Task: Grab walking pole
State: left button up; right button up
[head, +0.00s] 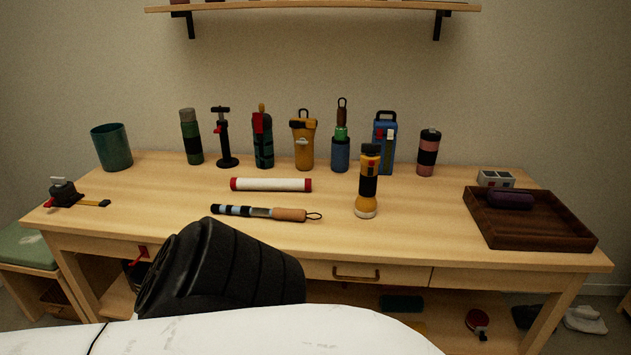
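A short collapsed pole (265,212) lies flat near the front middle of the wooden table (420,220). It has a cork-coloured grip with a dark wrist loop at its right end and a black and pale blue striped shaft to the left. It looks like the walking pole. Nothing touches it or covers it. Neither of my grippers shows in the head view, so their state is hidden.
A white tube with red ends (271,184) lies behind the pole. Several bottles and tools line the back. A dark tray (530,222) sits at right. A black ribbed form (225,270) blocks part of the front edge.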

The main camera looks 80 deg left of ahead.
aim_at(277, 213)
jog(key=u, duration=2.85)
jog(key=k, duration=0.45)
jog(key=z, duration=0.45)
jog(key=i, duration=0.65)
